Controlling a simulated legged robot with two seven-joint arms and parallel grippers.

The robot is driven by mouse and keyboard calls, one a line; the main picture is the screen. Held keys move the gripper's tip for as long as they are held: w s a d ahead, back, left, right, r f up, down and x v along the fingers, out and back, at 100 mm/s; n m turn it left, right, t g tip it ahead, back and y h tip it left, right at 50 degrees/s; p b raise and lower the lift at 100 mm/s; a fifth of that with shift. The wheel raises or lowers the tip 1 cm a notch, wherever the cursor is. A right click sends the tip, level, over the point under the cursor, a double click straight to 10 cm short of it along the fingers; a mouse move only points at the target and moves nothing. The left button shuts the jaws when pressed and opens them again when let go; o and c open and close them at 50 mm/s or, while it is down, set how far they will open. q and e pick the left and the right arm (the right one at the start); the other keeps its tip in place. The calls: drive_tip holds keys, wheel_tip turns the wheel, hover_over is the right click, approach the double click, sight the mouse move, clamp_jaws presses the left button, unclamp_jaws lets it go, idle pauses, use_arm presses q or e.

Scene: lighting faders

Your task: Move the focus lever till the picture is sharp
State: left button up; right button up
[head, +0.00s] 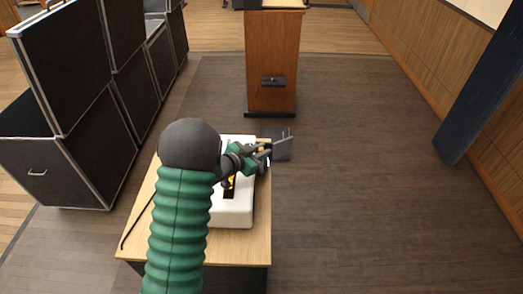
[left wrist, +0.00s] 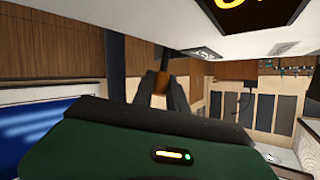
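A white device (head: 232,215) sits on a wooden table (head: 240,244). A dark panel (head: 229,188) with a yellow-orange picture is on its top, partly hidden by my arm. The panel also shows, cut off, at the top of the left wrist view (left wrist: 262,12); I cannot judge the picture's sharpness. In that view the focus lever's brown knob (left wrist: 161,86) hangs on a dark rod below the device's white edge. My left gripper (head: 262,154) is at the device's far right side. Its fingers, seen in the wrist view (left wrist: 162,92), flank the knob closely and appear shut on it. My right gripper is out of view.
A dark grey plate-like object (head: 283,148) stands by the table's far right corner. A wooden lectern (head: 272,62) stands ahead. Large black cases (head: 70,150) stand at the left. The floor to the right is clear up to a dark post (head: 480,95).

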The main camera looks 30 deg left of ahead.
use_arm(q)
clamp_jaws()
idle(0.9)
drive_tip(key=shift+r+p, duration=0.15)
drive_tip(key=shift+p, duration=0.2)
drive_tip(key=w+g+p, duration=0.1)
drive_tip(key=p, duration=0.3)
drive_tip(key=a+r+n+p, duration=0.1)
drive_tip(key=p, duration=0.3)
drive_tip(key=shift+w+a+g, duration=0.1)
drive_tip(key=shift+w+g, duration=0.3)
drive_tip(key=shift+w+a+f+h, duration=0.1)
drive_tip(key=shift+w+f+h, duration=0.05)
drive_tip(key=shift+f+h, duration=0.2)
